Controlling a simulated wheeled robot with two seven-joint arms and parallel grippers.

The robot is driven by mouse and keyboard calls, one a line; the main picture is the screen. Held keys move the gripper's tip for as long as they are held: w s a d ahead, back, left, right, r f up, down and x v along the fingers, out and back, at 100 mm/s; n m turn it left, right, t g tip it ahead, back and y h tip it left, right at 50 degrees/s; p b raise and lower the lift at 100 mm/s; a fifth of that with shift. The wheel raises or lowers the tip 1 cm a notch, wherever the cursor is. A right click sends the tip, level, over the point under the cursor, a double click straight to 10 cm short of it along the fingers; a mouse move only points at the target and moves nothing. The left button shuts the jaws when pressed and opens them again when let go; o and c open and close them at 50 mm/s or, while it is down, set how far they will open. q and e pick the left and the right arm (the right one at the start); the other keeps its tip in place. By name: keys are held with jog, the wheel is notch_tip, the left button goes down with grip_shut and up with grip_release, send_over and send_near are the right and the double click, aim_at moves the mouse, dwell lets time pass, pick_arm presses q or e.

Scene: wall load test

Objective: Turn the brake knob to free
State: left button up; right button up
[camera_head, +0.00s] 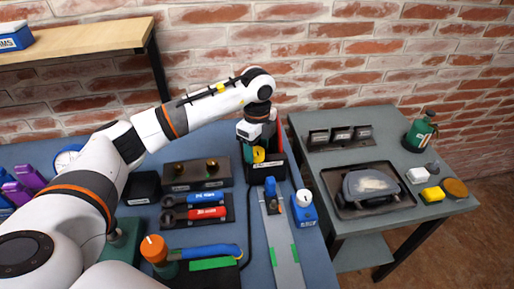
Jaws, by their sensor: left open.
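No knob carries a label I can read as brake. One candidate is a small blue box with a round white knob (304,198) on the blue bench. Another is an orange knob with a white mark (154,247) at the front left. My left gripper (259,155) is open and points down at the back of the bench, in front of a dark box with red and yellow-green parts. The gripper covers part of that box, so I cannot tell whether they touch. My right gripper is out of view.
Blue and red handled tools lie in a black tray (180,221). A dark block with two brass knobs (193,186) stands behind it. A grey rail (286,258) runs down the bench's right side. A grey side table (455,213) holds a tray and a green can.

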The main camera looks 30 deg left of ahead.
aim_at(257, 151)
pick_arm(q)
notch_tip(257, 151, up, 11)
jog(key=b, duration=0.1)
jog(key=shift+r+b, duration=0.2)
jog(key=shift+b, duration=0.2)
